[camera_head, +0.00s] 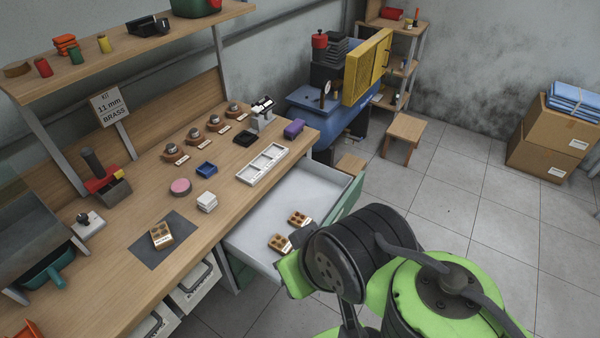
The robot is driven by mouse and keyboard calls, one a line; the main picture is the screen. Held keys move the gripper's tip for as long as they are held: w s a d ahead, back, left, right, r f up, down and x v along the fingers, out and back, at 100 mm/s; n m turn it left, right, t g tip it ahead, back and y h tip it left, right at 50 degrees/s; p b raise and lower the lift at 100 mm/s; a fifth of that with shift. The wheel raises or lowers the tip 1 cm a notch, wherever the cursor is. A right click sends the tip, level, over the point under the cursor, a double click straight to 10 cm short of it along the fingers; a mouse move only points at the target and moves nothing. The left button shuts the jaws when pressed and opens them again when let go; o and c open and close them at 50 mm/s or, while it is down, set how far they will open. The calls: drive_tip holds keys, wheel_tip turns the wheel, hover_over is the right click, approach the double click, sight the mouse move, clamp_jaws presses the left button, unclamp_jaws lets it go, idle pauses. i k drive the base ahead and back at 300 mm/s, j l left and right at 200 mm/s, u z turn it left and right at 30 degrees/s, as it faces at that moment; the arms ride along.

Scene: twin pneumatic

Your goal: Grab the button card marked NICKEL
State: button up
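Three brown button cards with round buttons show in the head view. One card (161,236) lies on a dark grey mat (148,254) on the workbench. A second card (299,218) and a third card (280,243) lie in the open white drawer (262,219) under the bench. Each has a pale label strip, too small to read, so I cannot tell which is marked NICKEL. My green and black arm covers the drawer's near right part. My gripper's fingertips are not visible; the arm's end is close to the third card.
A sign (109,106) reads "KIT 11 mm BRASS". The wooden bench (115,217) carries a white compartment tray (262,164), a blue tray (206,168), a pink disc (180,186) and white blocks (207,201). A stool (404,131) and cardboard boxes (545,140) stand beyond clear tiled floor.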

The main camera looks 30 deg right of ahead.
sight(162, 238)
drive_tip(key=z, duration=1.05)
drive_tip(key=u, duration=1.75)
drive_tip(key=i+j+u, duration=0.3)
drive_tip(key=j, duration=0.25)
drive_tip(key=i+j+u, duration=0.25)
drive_tip(key=i+j, duration=0.2)
